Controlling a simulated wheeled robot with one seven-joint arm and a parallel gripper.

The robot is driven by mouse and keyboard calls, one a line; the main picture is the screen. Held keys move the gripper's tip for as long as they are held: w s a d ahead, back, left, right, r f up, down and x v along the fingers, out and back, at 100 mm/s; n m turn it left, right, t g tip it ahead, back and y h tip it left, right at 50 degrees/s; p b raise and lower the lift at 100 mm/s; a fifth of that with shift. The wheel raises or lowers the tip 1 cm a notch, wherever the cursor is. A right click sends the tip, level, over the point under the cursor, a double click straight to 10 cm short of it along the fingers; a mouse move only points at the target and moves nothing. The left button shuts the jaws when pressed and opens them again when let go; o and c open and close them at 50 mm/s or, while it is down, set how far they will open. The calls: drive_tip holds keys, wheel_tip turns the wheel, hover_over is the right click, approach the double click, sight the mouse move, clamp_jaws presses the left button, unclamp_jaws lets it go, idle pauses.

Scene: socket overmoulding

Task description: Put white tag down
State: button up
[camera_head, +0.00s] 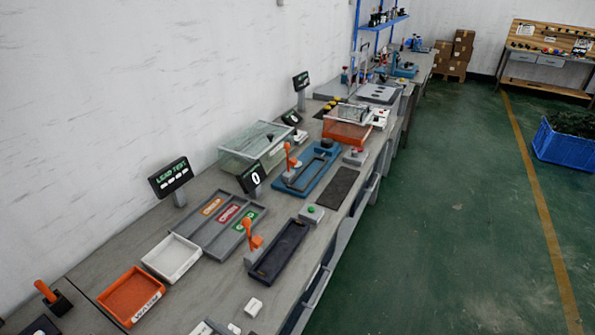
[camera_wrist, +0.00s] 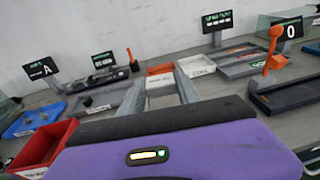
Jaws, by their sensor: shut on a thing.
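In the wrist view my gripper (camera_wrist: 160,84) reaches forward over the bench, its two grey fingers past the purple wrist body. A small white piece with a dark mark, which looks like the white tag (camera_wrist: 160,80), sits between the fingers, and they are shut on it. Its lower part is hard to make out. Beyond it stand an orange tray (camera_wrist: 160,69) and a white tray (camera_wrist: 197,66). In the head view the orange tray (camera_head: 131,297) with a white label and the white tray (camera_head: 172,257) are side by side. My gripper is not in the head view.
A grey divided tray (camera_head: 219,224) with coloured labels lies beyond the white tray. A dark fixture with an orange lever (camera_head: 279,250) is to the right. A small white block (camera_head: 254,307) lies near the front edge. A red bin (camera_wrist: 42,146) is at left in the wrist view.

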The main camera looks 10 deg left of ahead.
drive_tip(key=w+d+f+m+t+h+b, duration=0.2)
drive_tip(key=w+d+f+m+t+h, duration=0.15)
drive_tip(key=d+f, duration=0.55)
drive_tip(key=d+f+m+t+h+b, duration=0.1)
drive_tip(key=d+f+m+h, duration=0.3)
drive_tip(key=d, duration=1.2)
drive_tip(key=s+d+f+m+t+h+b, duration=0.1)
drive_tip(key=d+f+m+t+h, duration=0.3)
drive_tip(key=d, duration=1.1)
drive_tip(key=m+h+b, duration=0.1)
drive_tip(key=h, duration=0.2)
drive_tip(key=shift+d, duration=0.35)
drive_tip(key=shift+a, duration=0.1)
